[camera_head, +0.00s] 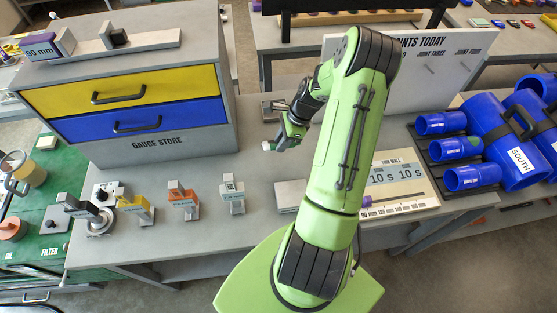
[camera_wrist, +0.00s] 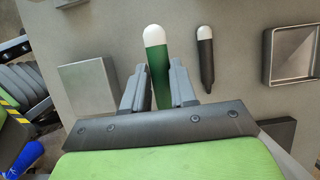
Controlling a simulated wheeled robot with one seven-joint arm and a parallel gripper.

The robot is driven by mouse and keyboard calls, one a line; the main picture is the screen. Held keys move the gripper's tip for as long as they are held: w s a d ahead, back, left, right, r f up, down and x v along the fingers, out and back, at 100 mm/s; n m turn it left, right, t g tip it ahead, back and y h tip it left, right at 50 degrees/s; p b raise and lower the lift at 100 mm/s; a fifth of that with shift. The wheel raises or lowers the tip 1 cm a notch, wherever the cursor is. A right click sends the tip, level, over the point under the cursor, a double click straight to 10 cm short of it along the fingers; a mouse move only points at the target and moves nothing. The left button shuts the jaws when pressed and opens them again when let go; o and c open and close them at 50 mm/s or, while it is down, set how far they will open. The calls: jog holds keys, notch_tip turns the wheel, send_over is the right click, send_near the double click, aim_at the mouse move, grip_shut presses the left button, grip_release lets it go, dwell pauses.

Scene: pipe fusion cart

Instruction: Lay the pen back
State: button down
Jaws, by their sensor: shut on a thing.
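The green pen (camera_wrist: 157,62) with a white rounded end stands out between my gripper's fingers (camera_wrist: 157,84) in the wrist view. My gripper is shut on it, and the fingers hide part of its lower length. In the head view my gripper (camera_head: 287,142) hangs over the grey bench, behind the arm's forearm, and the pen's white end (camera_head: 267,155) shows beside it. A black pen (camera_wrist: 206,58) with a white end lies on the bench to the right of the green one in the wrist view, apart from it.
A shallow square grey tray (camera_wrist: 270,55) lies at the right in the wrist view and looks empty. A flat grey block (camera_wrist: 89,88) is at the left. The gauge store cabinet (camera_head: 140,130) stands left of my gripper. Several gauges line the bench's front.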

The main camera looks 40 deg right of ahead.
aim_at(277, 163)
notch_tip(277, 163, down, 8)
jog(key=shift+f, duration=0.1)
jog(key=shift+f, duration=0.15)
jog(key=c, duration=0.9)
grip_release()
